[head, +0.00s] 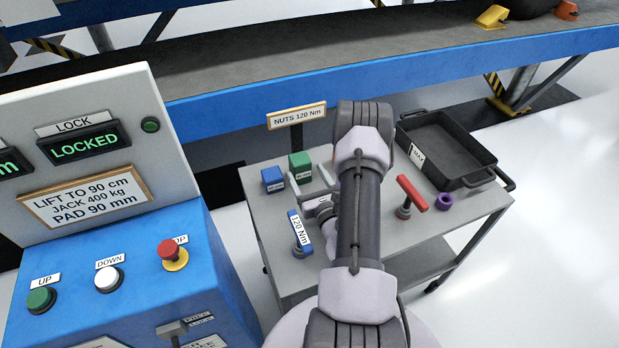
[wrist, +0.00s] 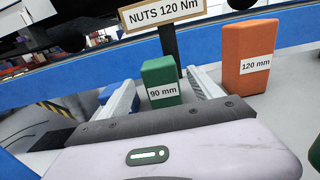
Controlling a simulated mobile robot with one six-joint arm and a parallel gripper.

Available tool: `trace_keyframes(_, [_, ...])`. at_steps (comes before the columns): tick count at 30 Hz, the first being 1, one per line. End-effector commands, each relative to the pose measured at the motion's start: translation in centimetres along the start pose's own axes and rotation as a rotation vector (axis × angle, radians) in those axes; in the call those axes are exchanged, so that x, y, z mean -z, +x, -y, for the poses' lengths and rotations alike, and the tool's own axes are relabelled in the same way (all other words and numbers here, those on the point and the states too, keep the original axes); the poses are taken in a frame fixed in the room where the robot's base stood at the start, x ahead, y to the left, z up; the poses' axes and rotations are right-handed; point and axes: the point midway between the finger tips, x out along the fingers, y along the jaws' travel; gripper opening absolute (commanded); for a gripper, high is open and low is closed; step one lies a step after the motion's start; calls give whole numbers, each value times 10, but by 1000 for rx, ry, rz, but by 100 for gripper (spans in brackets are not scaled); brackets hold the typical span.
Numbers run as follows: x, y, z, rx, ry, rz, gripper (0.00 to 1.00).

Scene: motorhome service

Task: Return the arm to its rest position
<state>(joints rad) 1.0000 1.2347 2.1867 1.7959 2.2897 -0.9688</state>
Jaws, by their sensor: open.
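My gripper (head: 314,184) is open and empty over the back left part of the grey cart (head: 275,222). My arm reaches over the cart's middle and hides part of its top. In the wrist view, the two fingers of my gripper (wrist: 163,92) stand apart, with the green 90 mm block (wrist: 160,78) showing between them. In the head view that green block (head: 300,166) stands just beyond the fingers, beside a blue block (head: 272,179). I cannot tell whether a finger touches it.
An orange 120 mm block (wrist: 250,55) stands right of the fingers. A "NUTS 120 Nm" sign (head: 297,116) rises behind. The cart also holds a blue-labelled 120 Nm tool (head: 300,232), a red-handled tool (head: 411,192), a purple ring (head: 444,202) and a black tray (head: 440,150). A blue control console (head: 120,270) stands left.

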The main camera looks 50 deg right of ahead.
Motion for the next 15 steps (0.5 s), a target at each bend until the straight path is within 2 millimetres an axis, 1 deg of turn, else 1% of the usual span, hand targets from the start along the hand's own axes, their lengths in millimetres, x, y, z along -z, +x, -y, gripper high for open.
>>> trace_keyframes(1, [0,-10,1,2,2,-2,74])
trace_keyframes(3, [1,-21,1,1,1,-2,74])
trace_keyframes(6, [0,-30,0,1,0,-1,74])
trace_keyframes(15, [0,-31,0,-1,0,0,74])
